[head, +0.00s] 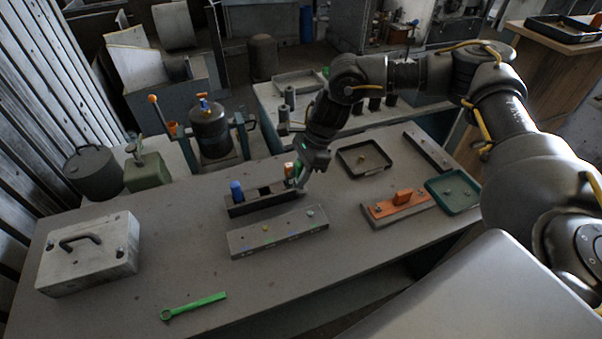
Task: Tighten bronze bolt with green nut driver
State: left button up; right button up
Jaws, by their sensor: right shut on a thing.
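My right gripper (302,182) reaches down to the right end of a dark tool rack (262,204). It is shut on what looks like the green nut driver (297,170), which is mostly hidden by the fingers; I cannot tell whether its tip is still in the rack. An orange-topped handle (288,170) stands close beside it. A grey block (278,235) in front of the rack carries small bolts; one yellowish bolt (265,228) may be the bronze one, but it is too small to be sure. My left gripper is not in view.
A blue-handled driver (237,188) stands at the rack's left end. A green wrench (193,306) lies at the front. A grey case (88,255) is at left. At right are a black tray (345,165), a green tray (433,190) and an orange part (403,197).

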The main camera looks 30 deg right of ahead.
grip_shut()
jog(key=shift+f, duration=0.1)
jog(key=s+a+f+n+g+b, duration=0.3)
jog(key=s+f+n+b, duration=0.1)
jog(key=s+n+b, duration=0.3)
jog(key=shift+s+a+f+n+h+b, duration=0.15)
jog(key=shift+a+f+n+h+b, duration=0.2)
jog(key=shift+n+b, duration=1.05)
